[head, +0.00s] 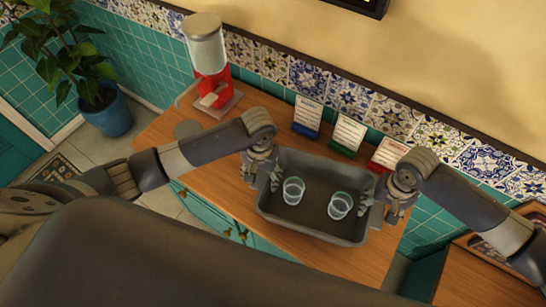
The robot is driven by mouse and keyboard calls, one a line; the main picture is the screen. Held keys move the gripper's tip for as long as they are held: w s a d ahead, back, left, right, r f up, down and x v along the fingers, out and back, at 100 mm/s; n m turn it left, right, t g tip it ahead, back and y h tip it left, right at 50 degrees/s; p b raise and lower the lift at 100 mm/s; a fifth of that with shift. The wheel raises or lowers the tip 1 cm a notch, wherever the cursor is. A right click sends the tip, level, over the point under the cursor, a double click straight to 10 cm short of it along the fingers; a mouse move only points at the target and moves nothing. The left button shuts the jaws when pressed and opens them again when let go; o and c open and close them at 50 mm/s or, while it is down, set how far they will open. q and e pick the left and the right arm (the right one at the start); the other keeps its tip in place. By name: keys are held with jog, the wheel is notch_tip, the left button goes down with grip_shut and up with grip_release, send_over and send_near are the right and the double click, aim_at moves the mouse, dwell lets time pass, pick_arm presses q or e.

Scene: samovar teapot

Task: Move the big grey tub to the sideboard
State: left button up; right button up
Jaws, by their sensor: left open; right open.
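The big grey tub (312,229) sits on the wooden top of a teal-fronted cabinet (365,268). Two clear glasses stand inside it, a left glass (293,191) and a right glass (340,206). My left gripper (264,180) is open at the tub's left end. My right gripper (378,212) is open at the tub's right end. I cannot tell whether the fingers touch the tub's walls. I cannot tell which piece of furniture is the sideboard.
A red dispenser with a clear top (207,62) stands at the cabinet's far left. Blue (307,115), green (346,134) and red (390,154) card holders stand behind the tub. Another wooden surface (470,270) is at lower right. A potted plant (106,113) stands at left.

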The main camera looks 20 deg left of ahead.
jog(key=shift+r, duration=0.2)
pick_arm(q)
notch_tip(320, 180, up, 12)
jog(key=shift+f, duration=0.25)
pick_arm(e)
notch_tip(320, 180, up, 12)
jog(key=shift+f, duration=0.2)
pick_arm(q)
jog(key=shift+f, duration=0.1)
pick_arm(e)
jog(key=shift+f, duration=0.1)
